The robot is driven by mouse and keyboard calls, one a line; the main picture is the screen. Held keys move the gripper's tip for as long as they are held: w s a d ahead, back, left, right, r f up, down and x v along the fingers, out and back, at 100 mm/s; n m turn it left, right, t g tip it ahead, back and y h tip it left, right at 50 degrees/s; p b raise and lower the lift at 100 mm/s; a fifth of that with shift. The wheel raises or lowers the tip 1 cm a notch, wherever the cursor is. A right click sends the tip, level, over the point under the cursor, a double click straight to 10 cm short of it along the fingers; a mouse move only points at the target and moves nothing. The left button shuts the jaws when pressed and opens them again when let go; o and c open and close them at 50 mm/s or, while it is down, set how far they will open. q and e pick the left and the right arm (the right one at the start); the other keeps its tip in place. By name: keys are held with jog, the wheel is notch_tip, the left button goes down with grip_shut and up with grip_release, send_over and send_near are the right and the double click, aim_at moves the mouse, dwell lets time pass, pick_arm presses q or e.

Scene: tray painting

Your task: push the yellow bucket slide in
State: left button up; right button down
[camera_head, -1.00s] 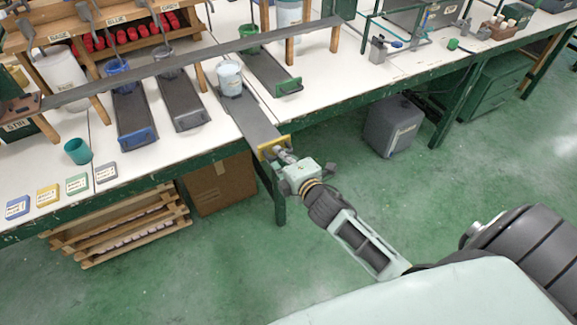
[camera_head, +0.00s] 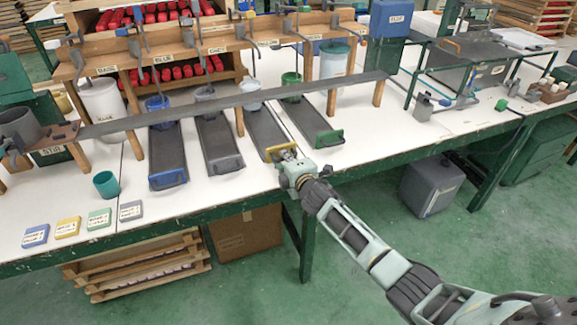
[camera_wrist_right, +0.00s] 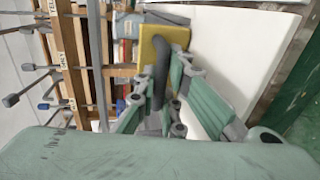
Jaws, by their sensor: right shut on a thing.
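The yellow slide is a dark flat board (camera_head: 264,130) with a yellow front plate (camera_head: 281,150), lying on the white bench between the grey and green slides. Its front is about in line with theirs, short of the bench edge. A pale bucket (camera_head: 250,91) stands on its far part, partly hidden by the long dark rail. My right gripper (camera_head: 289,163) is at the yellow front, shut on its handle. In the wrist view the fingers close around the dark handle bar (camera_wrist_right: 158,85) before the yellow plate (camera_wrist_right: 152,58). My left gripper is out of view.
Blue (camera_head: 168,178), grey (camera_head: 229,164) and green (camera_head: 330,138) slides lie alongside. The dark rail (camera_head: 215,105) on wooden posts crosses above them. White bench right of the green slide is clear.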

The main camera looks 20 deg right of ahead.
jog(key=shift+w, duration=0.4)
jog(key=shift+r, duration=0.1)
jog(key=shift+w, duration=0.1)
jog(key=c, duration=2.1)
grip_release()
jog(key=shift+w, duration=0.1)
jog(key=shift+s, duration=0.2)
jog(key=v, duration=1.1)
jog(key=shift+s, duration=0.35)
